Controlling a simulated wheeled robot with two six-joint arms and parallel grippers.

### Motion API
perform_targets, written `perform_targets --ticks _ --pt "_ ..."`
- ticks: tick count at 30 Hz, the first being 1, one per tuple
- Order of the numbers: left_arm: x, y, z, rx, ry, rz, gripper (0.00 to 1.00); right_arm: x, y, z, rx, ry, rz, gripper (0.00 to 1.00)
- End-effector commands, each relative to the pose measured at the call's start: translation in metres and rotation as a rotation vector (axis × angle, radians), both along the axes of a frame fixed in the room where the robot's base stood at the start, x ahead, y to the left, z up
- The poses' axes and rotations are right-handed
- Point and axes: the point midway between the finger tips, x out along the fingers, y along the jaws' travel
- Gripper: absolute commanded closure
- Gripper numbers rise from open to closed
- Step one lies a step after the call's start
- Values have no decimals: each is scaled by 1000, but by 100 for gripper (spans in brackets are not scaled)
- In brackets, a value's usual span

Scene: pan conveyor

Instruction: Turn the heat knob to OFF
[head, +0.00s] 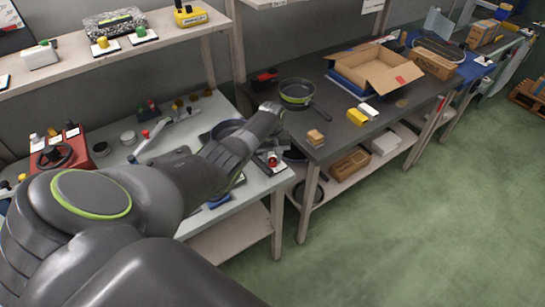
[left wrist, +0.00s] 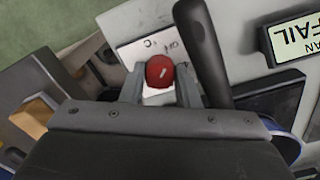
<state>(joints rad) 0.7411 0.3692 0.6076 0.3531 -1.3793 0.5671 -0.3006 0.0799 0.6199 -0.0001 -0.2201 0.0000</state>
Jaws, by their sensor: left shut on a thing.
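The heat knob (left wrist: 160,68) is red with a short slanted white mark, on a white plate (left wrist: 130,52). Small lettering on the plate shows above the knob but is too blurred to read surely. My left gripper (left wrist: 160,88) has one finger on each side of the knob and is shut on it. In the head view the red knob (head: 272,161) shows at the right end of the light table, just below my left gripper (head: 268,151). My right gripper is not in view.
A dark handle (left wrist: 205,50) runs close beside the right finger in the wrist view. A FAIL sign (left wrist: 293,38) lies farther right. In the head view a green-rimmed pan (head: 297,93) and an open carton (head: 375,68) stand on the dark bench.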

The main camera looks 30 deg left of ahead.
Motion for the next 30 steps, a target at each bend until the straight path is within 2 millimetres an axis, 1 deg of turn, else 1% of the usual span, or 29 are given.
perform_targets --ticks 9,10,14,26,30 --pt "2 1 2 2 -6 2 94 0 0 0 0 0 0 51" --pt "2 1 2 2 -6 2 68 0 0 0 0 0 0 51" --pt "1 1 2 1 -4 1 51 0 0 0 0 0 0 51" --pt "0 0 0 0 -1 -1 50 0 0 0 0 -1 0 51" --pt "0 0 -1 0 -2 -35 50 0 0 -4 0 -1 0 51"
